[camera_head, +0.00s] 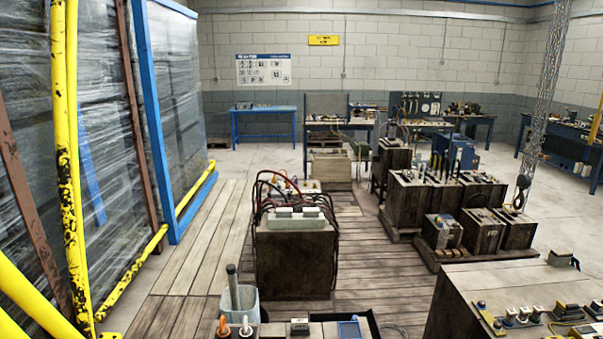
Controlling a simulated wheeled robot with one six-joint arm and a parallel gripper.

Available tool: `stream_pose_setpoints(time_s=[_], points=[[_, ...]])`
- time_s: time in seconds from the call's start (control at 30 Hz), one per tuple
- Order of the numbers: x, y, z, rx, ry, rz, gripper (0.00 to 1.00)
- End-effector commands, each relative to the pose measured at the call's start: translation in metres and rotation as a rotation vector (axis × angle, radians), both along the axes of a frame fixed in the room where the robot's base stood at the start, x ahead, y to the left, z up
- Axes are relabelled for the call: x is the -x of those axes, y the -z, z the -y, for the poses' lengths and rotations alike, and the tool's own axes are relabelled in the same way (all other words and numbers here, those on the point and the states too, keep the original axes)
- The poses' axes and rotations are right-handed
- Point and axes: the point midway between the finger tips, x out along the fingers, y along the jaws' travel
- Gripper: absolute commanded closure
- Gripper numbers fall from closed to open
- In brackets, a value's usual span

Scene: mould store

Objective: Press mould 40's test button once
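Several dark, box-like moulds stand on the floor. The nearest central mould (296,262) has a pale block on top and red and black hoses. A large mould or bench top (470,283) at the lower right carries small devices (520,316). More moulds (406,203) stand in a group at the right. No number is readable, so I cannot tell which one is mould 40. No test button can be made out. My gripper is not in view.
A grey-blue bucket (240,306) with a rod stands at the bottom, next to a tray of small items. Yellow posts (67,150) and a wrapped stack (185,80) close off the left. A chain (543,100) hangs at right. The plank floor (195,245) left of centre is clear.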

Motion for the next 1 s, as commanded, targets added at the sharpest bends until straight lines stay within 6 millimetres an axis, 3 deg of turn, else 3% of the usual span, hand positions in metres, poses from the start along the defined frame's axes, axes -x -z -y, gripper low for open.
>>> stream_pose_setpoints(time_s=[0.43,1.0], points=[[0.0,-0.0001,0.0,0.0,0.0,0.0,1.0],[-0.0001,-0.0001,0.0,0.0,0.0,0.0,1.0]])
